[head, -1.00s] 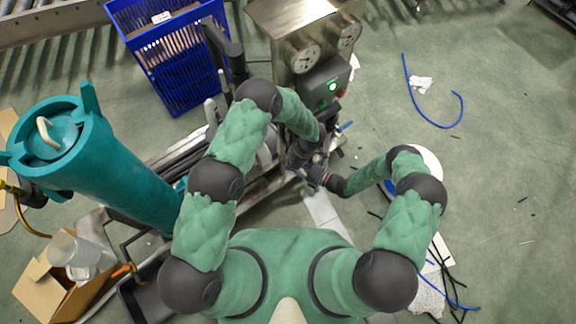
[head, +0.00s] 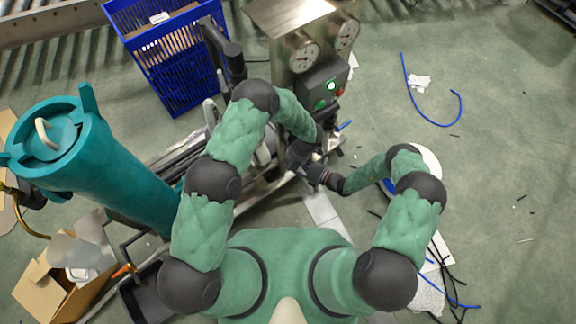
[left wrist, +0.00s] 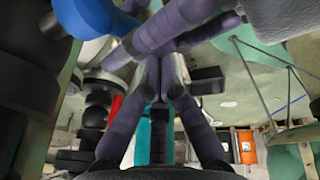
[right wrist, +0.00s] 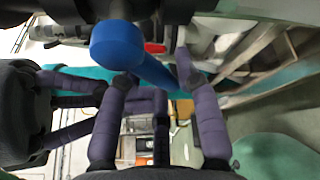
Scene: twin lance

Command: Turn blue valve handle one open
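A blue lever (left wrist: 95,15) shows at the upper left in the left wrist view. My left gripper (head: 303,156) is below the stand, close to my right one. Its fingers converge in its wrist view (left wrist: 160,80), but their contact is unclear.
The metal stand with gauges (head: 305,55) and a control box (head: 325,85) rises just ahead. A teal cylinder (head: 110,165) and a blue crate (head: 170,60) stand to the left. A blue hose (head: 430,120) lies on open floor at right.

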